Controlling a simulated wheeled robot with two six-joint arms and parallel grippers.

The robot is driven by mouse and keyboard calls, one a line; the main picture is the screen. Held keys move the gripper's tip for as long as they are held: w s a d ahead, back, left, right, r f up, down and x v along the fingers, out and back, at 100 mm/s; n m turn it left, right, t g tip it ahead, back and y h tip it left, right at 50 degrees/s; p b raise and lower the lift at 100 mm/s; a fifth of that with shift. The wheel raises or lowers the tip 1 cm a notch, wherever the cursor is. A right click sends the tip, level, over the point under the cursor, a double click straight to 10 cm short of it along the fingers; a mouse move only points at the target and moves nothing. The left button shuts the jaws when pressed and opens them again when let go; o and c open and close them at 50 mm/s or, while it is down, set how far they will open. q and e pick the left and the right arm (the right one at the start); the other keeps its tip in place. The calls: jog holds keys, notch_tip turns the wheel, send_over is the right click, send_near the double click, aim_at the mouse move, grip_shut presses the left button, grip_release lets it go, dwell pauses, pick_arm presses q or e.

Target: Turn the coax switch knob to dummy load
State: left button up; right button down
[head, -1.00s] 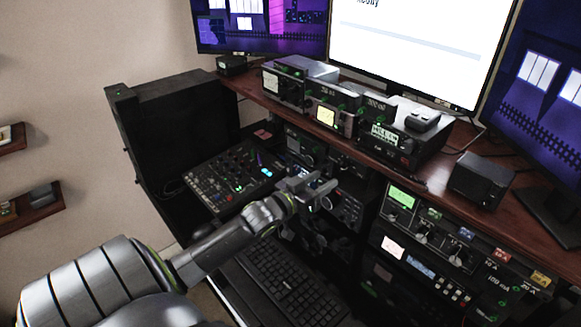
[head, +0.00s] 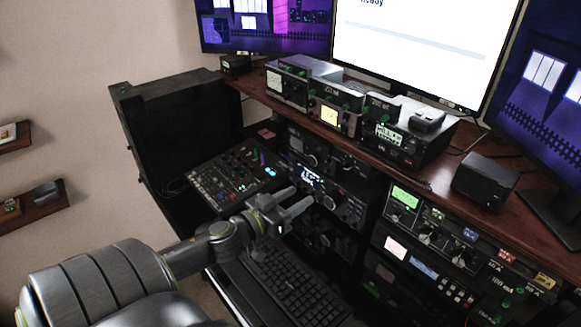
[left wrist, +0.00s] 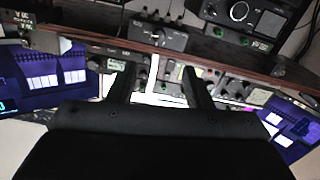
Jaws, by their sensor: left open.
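My left gripper (head: 298,202) is open and empty in front of the radio rack, above the back of the keyboard. Its two fingers also show apart in the left wrist view (left wrist: 158,74). In the head view I cannot tell for sure which knob is the coax switch. My right gripper is not in view.
A wooden shelf (head: 330,136) carries several radios and a black box (head: 484,180). Below it stand a radio with a lit display (head: 318,180) and a panel with several knobs (head: 428,232). A mixer (head: 232,178) lies left of the gripper, a keyboard (head: 290,283) below.

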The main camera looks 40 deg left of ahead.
pick_arm(q)
jog(key=shift+s+b, duration=0.35)
jog(key=shift+s, duration=0.3)
jog(key=shift+r, duration=0.1)
